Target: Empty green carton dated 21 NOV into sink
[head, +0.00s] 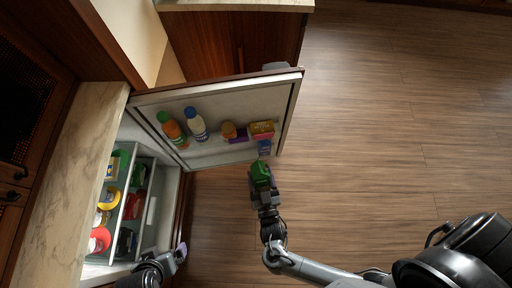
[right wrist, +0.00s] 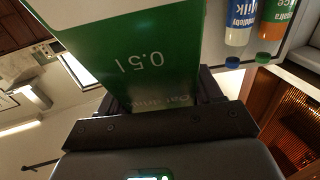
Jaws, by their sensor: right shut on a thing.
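A green carton (head: 261,170) is held in my right gripper (head: 262,182), just in front of the open fridge door. In the right wrist view the carton (right wrist: 140,55) is green and white, with "0.5 l" printed upside down, and the right gripper (right wrist: 165,105) is shut on it. No date can be read on the side that shows. My left gripper (head: 181,252) is at the front of the fridge interior, low in the head view; its jaws are too small to judge. I see no sink in the head view.
The fridge door (head: 215,160) stands open; its shelf holds an orange bottle (head: 172,130), a white bottle with blue cap (head: 197,124) and smaller packs. The fridge interior (head: 150,235) holds several items. A marble counter (head: 75,165) lies left. The wooden floor (head: 400,130) is clear.

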